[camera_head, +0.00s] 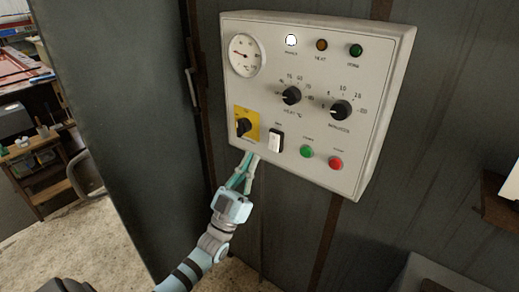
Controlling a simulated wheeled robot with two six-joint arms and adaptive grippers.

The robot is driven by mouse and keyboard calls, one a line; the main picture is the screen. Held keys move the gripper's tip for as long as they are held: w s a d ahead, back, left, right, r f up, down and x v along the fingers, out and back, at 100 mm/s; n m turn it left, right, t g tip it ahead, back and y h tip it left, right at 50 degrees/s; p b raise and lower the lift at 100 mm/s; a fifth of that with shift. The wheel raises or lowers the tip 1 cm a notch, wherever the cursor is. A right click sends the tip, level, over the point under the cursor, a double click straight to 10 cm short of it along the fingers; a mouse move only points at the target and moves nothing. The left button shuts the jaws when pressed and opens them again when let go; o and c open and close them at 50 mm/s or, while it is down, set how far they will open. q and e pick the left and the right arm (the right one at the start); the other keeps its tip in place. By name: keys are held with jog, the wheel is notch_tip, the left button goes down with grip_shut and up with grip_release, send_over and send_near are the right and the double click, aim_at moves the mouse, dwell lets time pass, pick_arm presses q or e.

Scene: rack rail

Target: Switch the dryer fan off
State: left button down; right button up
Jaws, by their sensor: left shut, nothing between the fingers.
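A pale control panel (300,100) is fixed on a dark metal wall. Near its lower edge is a rocker switch (276,141) with a white face and dark surround; the small label above it is too blurred to read, and I cannot tell which way it is set. My left gripper (250,161) is shut and empty, pointing up, with its fingertips at the panel's lower left edge, below and left of the rocker. I cannot tell if it touches the panel. My right gripper is out of view.
Left of the rocker is a black rotary switch (243,126) on a yellow plate. Right of it are a green button (306,151) and a red button (335,162). Above are two black knobs, a gauge (246,55) and three lamps; the white lamp (291,40) looks lit.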

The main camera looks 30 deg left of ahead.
pick_arm(q)
jog(key=b+v, duration=0.1)
jog(key=v, duration=0.6)
jog(key=shift+s+r, duration=0.2)
jog(key=shift+s, duration=0.05)
jog(key=shift+w, duration=0.1)
